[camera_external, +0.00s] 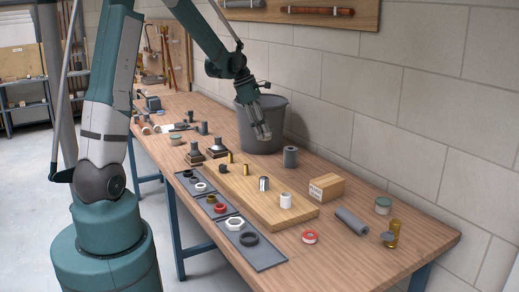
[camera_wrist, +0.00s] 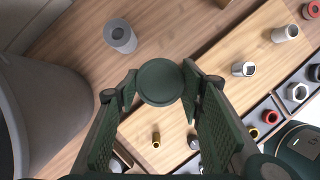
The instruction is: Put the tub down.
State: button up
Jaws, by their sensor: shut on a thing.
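A small round tub with a dark green top (camera_wrist: 160,82) is between the fingertips of my gripper (camera_wrist: 160,92) in the wrist view. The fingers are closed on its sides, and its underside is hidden. In the external view my gripper (camera_external: 263,131) points down in front of the grey bucket, and the held tub is hard to make out there. It appears to be above the wooden bench (camera_external: 345,258). Another tub with a green lid (camera_external: 383,205) stands on the bench at the right.
The grey bucket (camera_external: 275,112) stands close behind my gripper, by the wall. A grey cylinder (camera_external: 290,157) is to its right. A wooden board (camera_external: 282,216) carries several small fittings. A cardboard box (camera_external: 327,187) and grey pipe (camera_external: 351,221) lie further right. Bare bench shows between them.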

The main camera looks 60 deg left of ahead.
jog(key=s+a+n, duration=0.1)
jog(key=s+a, duration=0.3)
jog(key=a, duration=0.4)
jog(key=s+a+n+y, duration=0.1)
jog(key=s+a, duration=0.3)
jog(key=a, duration=0.5)
jog(key=s+a+n, duration=0.1)
jog(key=s+a, duration=0.4)
jog(key=a, duration=0.3)
jog(key=s+a+n+t+y, duration=0.1)
jog(key=s+a+n, duration=0.2)
jog(key=s+a, duration=1.35)
jog(key=shift+s+x, duration=0.2)
jog(key=shift+x, duration=1.2)
jog(key=shift+s+x, duration=0.25)
jog(key=shift+x, duration=1.1)
jog(key=shift+a+f, duration=0.1)
jog(key=shift+f, duration=0.15)
jog(key=shift+f, duration=3.1)
jog(key=shift+f, duration=0.1)
jog(key=shift+f+b, duration=0.3)
jog(key=shift+f, duration=1.45)
